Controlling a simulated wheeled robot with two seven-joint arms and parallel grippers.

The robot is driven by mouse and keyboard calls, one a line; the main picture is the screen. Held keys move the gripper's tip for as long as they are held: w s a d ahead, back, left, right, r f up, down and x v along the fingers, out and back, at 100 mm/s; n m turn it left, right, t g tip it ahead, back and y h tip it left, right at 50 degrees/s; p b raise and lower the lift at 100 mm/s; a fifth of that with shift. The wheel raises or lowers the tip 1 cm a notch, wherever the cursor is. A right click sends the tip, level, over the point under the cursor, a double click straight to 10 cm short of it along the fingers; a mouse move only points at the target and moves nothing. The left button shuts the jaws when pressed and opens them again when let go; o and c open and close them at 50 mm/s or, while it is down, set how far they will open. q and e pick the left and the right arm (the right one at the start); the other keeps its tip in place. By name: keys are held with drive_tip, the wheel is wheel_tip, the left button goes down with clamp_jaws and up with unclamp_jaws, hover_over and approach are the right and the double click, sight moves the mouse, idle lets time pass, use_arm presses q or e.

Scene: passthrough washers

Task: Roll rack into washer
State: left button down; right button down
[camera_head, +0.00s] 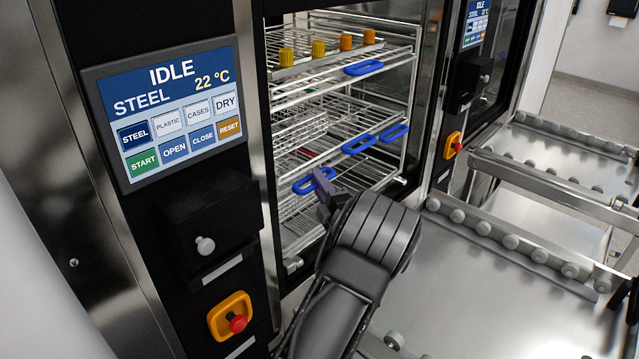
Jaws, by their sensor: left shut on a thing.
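The wire rack (343,107) stands upright in the open doorway of the washer (246,130), with most of it behind the front frame. Its shelves carry blue handles, one high up (363,68) and two lower right. My left gripper (323,182) comes up from below and is shut on the lower left blue handle (304,187) at the rack's front. My arm hides part of the rack's lower front and the doorway sill. I cannot tell how deep the rack sits. My right gripper is out of view.
A control panel (168,104) reads IDLE, STEEL, 22 °C. A red-and-yellow stop button (231,317) sits below it. A steel roller table (470,300) lies in front of the doorway, looking empty. A second washer and roller table (560,150) stand to the right.

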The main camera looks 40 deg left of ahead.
use_arm(q)
drive_tip(key=shift+a+r, duration=0.1)
drive_tip(key=shift+r, duration=0.2)
idle(0.4)
